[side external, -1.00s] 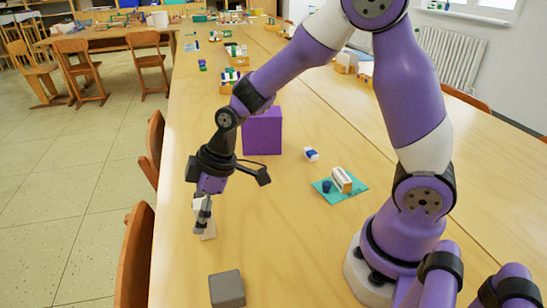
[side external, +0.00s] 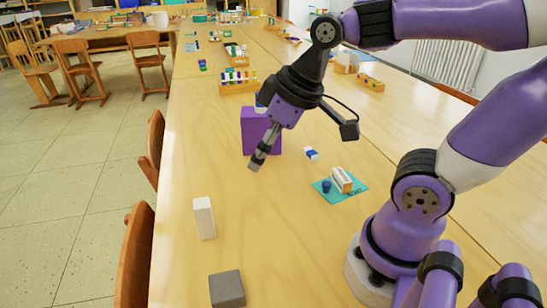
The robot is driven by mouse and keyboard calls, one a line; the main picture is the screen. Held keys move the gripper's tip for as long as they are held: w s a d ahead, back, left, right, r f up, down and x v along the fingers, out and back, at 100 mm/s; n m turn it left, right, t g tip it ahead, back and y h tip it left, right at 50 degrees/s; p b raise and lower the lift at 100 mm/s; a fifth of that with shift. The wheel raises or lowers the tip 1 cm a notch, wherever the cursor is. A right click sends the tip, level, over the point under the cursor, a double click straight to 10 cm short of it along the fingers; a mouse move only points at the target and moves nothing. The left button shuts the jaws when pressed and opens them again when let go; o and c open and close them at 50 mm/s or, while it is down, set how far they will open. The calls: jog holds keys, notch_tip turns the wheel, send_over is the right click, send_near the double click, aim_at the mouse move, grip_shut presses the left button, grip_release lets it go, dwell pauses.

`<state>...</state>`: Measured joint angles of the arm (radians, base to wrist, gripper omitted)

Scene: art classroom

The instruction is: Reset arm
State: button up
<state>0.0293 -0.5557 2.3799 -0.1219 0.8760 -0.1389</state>
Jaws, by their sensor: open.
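My gripper (side external: 256,164) is in the air over the middle of the table, in front of the purple box (side external: 249,128). It points down and slightly left, and its fingers hold nothing that I can see. The fingers are seen nearly edge-on. My arm is raised and bent, with its base at the lower right. A white block (side external: 204,218) stands upright on the table to the lower left, apart from the gripper. A grey block (side external: 227,289) lies nearer the front edge of the view.
A teal sheet (side external: 350,195) carries a small box (side external: 341,180) and a dark blue cup-like piece (side external: 326,187). A blue-and-white eraser (side external: 311,154) lies behind it. Wooden racks (side external: 238,87) stand farther back. The table between the white block and teal sheet is clear.

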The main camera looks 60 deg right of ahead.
jog(key=shift+s+d+m+t+h, duration=0.2)
jog(key=shift+s+d+m, duration=0.2)
jog(key=shift+s+m, duration=0.3)
jog(key=shift+s+d+m+t+h, duration=0.1)
jog(key=shift+s+d+m+h, duration=0.2)
jog(key=shift+s+m, duration=0.35)
